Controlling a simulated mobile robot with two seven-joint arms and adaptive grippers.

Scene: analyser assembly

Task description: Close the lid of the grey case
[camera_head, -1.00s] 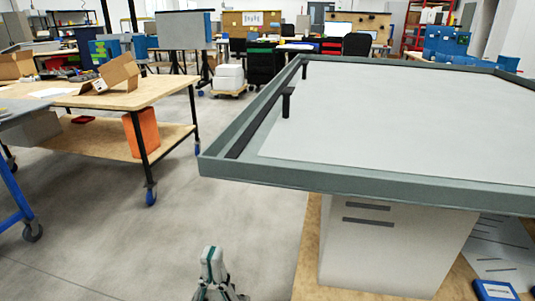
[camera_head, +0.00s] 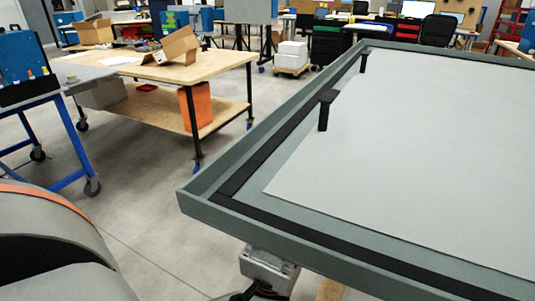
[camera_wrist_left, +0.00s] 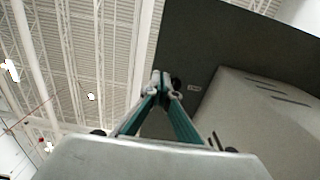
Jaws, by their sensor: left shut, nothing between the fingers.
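The lid of the grey case (camera_head: 232,208) is a wide grey-green tray-like panel with a raised rim and a pale inner sheet (camera_head: 400,150). It fills the right of the head view, its near corner toward me. In the left wrist view the dark lid underside (camera_wrist_left: 225,50) spans the upper right, above the pale slotted case body (camera_wrist_left: 265,120). My left gripper (camera_wrist_left: 162,82) is shut and empty, its tips pointing up toward the lid's underside. I cannot tell whether they touch it. In the head view its fingers are not visible; a grey part of my arm shows below the lid edge.
A wooden workbench (camera_head: 195,66) with an open cardboard box (camera_head: 172,48) and an orange bin (camera_head: 196,105) stands left of the lid. A blue-legged table (camera_head: 70,108) is at the far left. Bare floor (camera_head: 150,185) lies between.

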